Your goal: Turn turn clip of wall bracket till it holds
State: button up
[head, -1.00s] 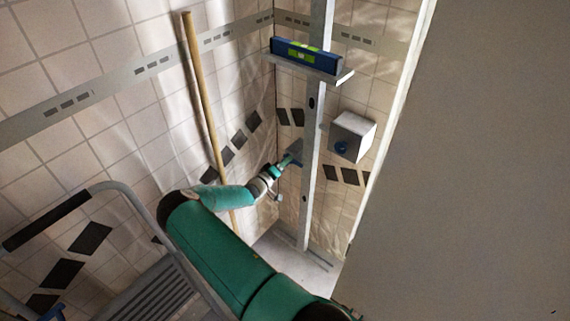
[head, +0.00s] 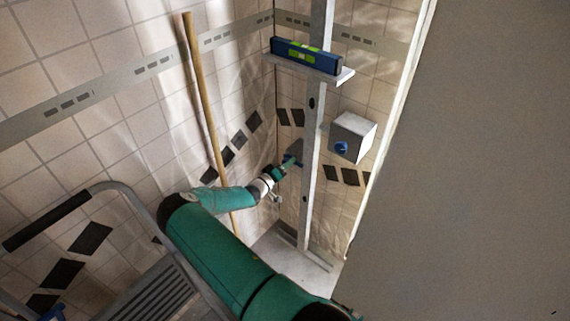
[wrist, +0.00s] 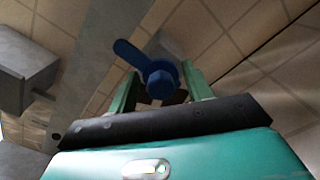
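The blue turn clip (wrist: 160,83) shows in the wrist view as a round hub with a lever pointing to the upper left. It lies in front of a grey plate (wrist: 174,45), which looks like part of the wall bracket. My gripper (wrist: 158,78) is open, with one green finger on each side of the hub and a narrow gap showing beside it. I cannot tell whether either finger touches the clip. In the head view my gripper (head: 292,160) is at the grey plate (head: 297,148), just left of the upright metal post; the clip is small and partly hidden there.
The metal post (head: 312,150) carries a shelf with a blue spirit level (head: 306,54). A grey box (head: 352,137) with a blue knob sits right of the post. A wooden pole (head: 206,120) leans on the tiled wall. A stepladder (head: 110,215) stands left; a large grey panel (head: 470,170) fills the right.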

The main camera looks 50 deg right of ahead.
jog(key=shift+w+r, duration=0.1)
dwell(0.3)
jog(key=s+a, duration=0.1)
jog(key=a, duration=1.2)
jog(key=shift+a, duration=0.4)
jog(key=shift+s, duration=0.1)
